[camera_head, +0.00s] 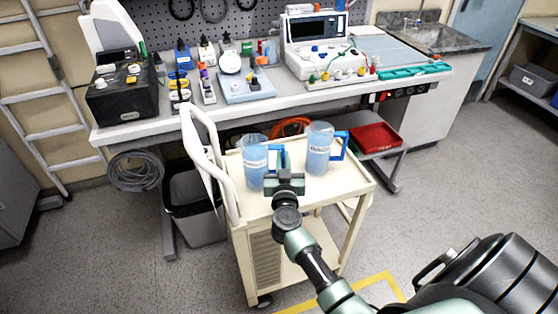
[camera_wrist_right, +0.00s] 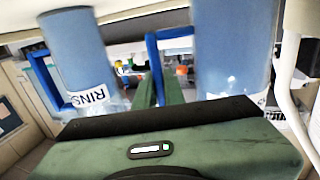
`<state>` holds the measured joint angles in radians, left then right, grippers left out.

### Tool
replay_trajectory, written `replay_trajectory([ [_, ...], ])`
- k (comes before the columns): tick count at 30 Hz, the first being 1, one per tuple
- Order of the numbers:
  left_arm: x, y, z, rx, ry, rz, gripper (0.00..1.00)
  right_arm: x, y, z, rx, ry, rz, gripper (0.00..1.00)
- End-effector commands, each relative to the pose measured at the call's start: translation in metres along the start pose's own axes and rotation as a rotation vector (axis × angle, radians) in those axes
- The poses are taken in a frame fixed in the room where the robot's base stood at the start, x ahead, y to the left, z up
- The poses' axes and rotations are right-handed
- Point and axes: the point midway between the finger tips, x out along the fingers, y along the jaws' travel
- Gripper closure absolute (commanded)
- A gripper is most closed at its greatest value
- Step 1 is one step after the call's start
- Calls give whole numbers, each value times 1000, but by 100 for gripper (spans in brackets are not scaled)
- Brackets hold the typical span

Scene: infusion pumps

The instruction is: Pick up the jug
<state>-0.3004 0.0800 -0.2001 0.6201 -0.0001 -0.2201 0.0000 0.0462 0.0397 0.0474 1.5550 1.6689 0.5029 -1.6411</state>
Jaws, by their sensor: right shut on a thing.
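Two clear jugs with blue liquid, white labels and blue handles are on the cream cart (camera_head: 345,186). The left jug (camera_head: 256,165) shows at the right of the right wrist view (camera_wrist_right: 232,40). The right jug (camera_head: 318,150) shows at the left of the wrist view (camera_wrist_right: 80,48), its label partly reading "RINS". My right gripper (camera_head: 283,162) is between the two jugs. Its green fingers (camera_wrist_right: 157,85) are shut on the left jug's blue handle (camera_wrist_right: 154,58). That jug looks upright at the cart top; any gap beneath it cannot be told. My left gripper is not in view.
The cart's white push handle (camera_head: 205,150) rises at its left. Behind is a workbench (camera_head: 170,122) with pumps, bottles and instruments. A red tray (camera_head: 376,137) is on a low shelf behind the right jug. A grey bin (camera_head: 196,205) stands left of the cart. The cart top's front right is clear.

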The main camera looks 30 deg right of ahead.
Motion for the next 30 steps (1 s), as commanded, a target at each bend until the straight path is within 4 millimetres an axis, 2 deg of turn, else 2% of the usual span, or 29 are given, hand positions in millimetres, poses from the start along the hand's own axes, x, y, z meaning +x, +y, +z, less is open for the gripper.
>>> replay_trajectory([
  [1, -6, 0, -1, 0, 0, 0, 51, 1, 0, -12, 5, 6, 0, 100],
  [5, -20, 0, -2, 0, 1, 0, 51, 1, 0, -32, 7, 7, 0, 100],
  [8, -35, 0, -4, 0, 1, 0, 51, 1, 0, -55, 7, 8, 0, 100],
  [15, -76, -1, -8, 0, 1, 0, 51, 1, 0, -120, 6, 9, 0, 100],
  [19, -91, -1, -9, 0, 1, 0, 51, 0, 0, -149, 5, 10, -2, 100],
  [24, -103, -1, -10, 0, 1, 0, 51, 0, 0, -177, 4, 9, -2, 100],
  [30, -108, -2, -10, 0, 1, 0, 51, 0, 0, -194, 5, 8, 0, 100],
])
